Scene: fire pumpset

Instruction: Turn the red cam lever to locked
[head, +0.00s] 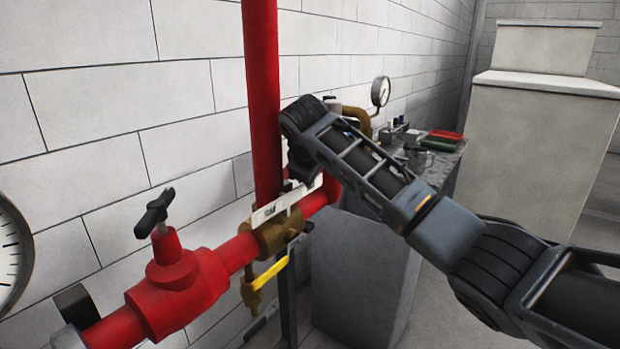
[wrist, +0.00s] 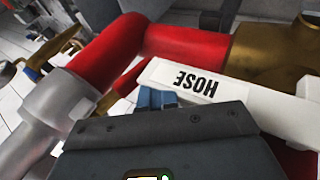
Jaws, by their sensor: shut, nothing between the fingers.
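A flat red piece that looks like the cam lever (wrist: 122,90) shows in the wrist view, slanting between the grey coupling (wrist: 52,105) and the white HOSE plate (wrist: 195,80). Part of it is hidden, and I cannot tell its full position. In the head view my arm covers that area and I cannot make the lever out. My gripper (wrist: 158,98) has its blue fingertips together and empty, close beside the HOSE plate and a little right of the red piece. In the head view my gripper (head: 305,182) is by the pipe junction; contact is unclear.
A vertical red pipe (head: 262,100) meets a brass valve (head: 278,232) with a yellow handle (head: 270,272). A red valve with a black handle (head: 155,212) is at left. A grey bench (head: 365,270) and a pressure gauge (head: 380,91) stand behind my arm.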

